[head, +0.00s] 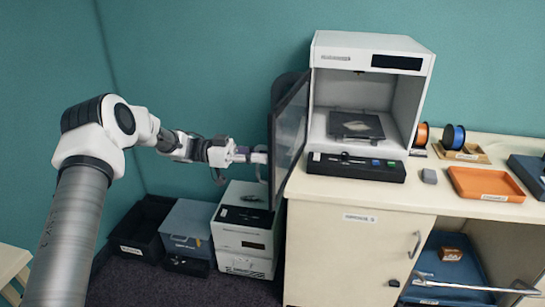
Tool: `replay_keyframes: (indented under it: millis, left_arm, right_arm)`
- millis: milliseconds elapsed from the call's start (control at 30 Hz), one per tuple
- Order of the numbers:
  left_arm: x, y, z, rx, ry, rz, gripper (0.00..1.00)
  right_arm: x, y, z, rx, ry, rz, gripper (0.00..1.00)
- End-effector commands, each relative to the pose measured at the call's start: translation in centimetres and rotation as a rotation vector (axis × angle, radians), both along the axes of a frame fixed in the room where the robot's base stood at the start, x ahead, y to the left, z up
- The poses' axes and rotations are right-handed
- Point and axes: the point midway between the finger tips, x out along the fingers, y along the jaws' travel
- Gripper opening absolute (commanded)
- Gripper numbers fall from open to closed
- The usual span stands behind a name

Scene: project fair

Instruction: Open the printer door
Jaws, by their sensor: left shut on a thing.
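The printer (372,50) is a white box-shaped cabinet on the worktable, with its front open to view. Inside, a dark print bed (355,126) bears a small pale piece. The printer door (291,130), a dark-framed clear panel, stands swung wide open at the printer's left side, out past the table's left edge. My left gripper (258,157) is at the door's outer face, left of the panel, shut on the door handle. The handle itself is too small and covered to make out. My right gripper is not in view.
A control panel (356,167) lies before the printer. Spools (453,137), an orange tray (486,184) and a small grey block (429,176) are to the right. Boxes (245,232) and a dark crate (140,228) stand on the floor below my left arm.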

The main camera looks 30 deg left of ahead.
Motion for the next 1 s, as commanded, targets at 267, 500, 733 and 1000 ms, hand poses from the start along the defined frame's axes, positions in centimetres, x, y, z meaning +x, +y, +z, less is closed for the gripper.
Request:
replay_keyframes:
  millis: [267,500,733,1000]
  left_arm:
    - [0.1,1.2,0.1,-0.002,-0.003,0.001,0.00]
    - [0.1,1.2,0.2,-0.002,-0.003,0.002,0.00]
    - [0.1,1.1,0.1,-0.001,-0.003,0.002,0.36]
    - [-0.1,1.7,0.1,-0.001,-0.003,0.004,0.36]
  right_arm:
    - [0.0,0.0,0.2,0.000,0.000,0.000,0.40]
    - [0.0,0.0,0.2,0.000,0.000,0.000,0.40]
    - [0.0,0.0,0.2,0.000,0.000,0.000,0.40]
    - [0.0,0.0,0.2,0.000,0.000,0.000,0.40]
